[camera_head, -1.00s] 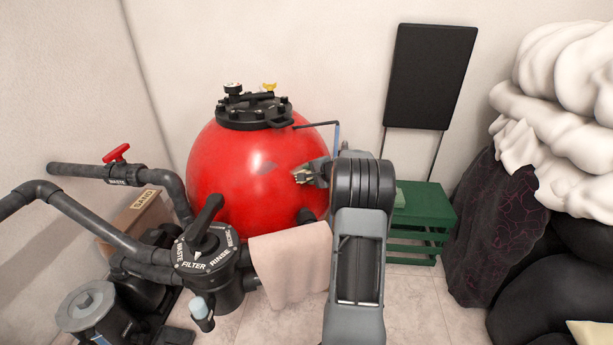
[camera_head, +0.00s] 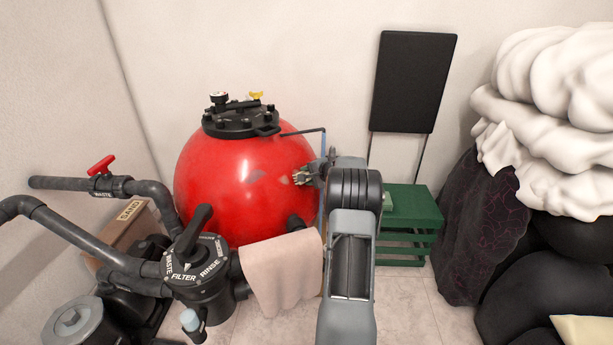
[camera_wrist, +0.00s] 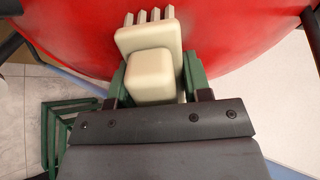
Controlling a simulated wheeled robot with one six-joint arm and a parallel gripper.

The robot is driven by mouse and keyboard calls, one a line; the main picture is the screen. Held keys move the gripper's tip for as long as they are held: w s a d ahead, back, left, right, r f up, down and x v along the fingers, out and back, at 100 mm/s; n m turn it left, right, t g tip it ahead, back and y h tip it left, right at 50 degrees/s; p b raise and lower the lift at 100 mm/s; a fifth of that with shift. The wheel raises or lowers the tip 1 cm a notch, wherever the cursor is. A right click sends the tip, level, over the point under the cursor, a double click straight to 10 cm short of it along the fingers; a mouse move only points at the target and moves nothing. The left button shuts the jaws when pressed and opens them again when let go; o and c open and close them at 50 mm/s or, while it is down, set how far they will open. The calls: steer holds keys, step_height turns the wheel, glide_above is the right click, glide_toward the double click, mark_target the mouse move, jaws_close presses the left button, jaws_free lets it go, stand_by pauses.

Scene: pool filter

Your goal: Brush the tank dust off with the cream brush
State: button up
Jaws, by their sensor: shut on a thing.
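The round red tank (camera_head: 215,190) stands against the back wall with a black lid (camera_head: 240,120) on top. A small greyish dust patch (camera_head: 256,178) shows on its front right face. My gripper (camera_head: 309,176) is at the tank's right side, to the right of that patch. In the wrist view my gripper (camera_wrist: 152,85) has its green fingers shut on the cream brush (camera_wrist: 150,45). The brush's bristles point toward the red surface; whether they touch it I cannot tell. In the head view the brush is small and partly hidden by my wrist.
A black valve marked FILTER (camera_head: 195,265) and grey pipes (camera_head: 85,248) stand front left. A pink towel (camera_head: 283,272) hangs beside the valve. A green crate (camera_head: 410,215) is right of my arm. White and black bundles (camera_head: 560,120) fill the right side.

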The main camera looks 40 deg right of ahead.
mark_target(278, 189)
steer(key=shift+s+d+b, duration=0.1)
steer(key=shift+d+b, duration=0.05)
steer(key=shift+b, duration=0.2)
steer(key=shift+s+a+b, duration=0.15)
steer(key=shift+a+b, duration=0.35)
steer(key=shift+b, duration=0.1)
steer(key=shift+a+b, duration=0.8)
steer(key=shift+a, duration=0.65)
steer(key=shift+s+a+f+b, duration=0.1)
steer(key=shift+s+a+b, duration=0.05)
steer(key=shift+a+b, duration=1.1)
steer(key=shift+s+a+b, duration=0.1)
steer(key=shift+a+b, duration=0.65)
steer(key=shift+a, duration=0.85)
steer(key=shift+s+a+b, duration=0.15)
steer(key=shift+a+b, duration=0.4)
steer(key=shift+a, duration=0.5)
steer(key=shift+a+r, duration=0.1)
steer(key=shift+r, duration=0.1)
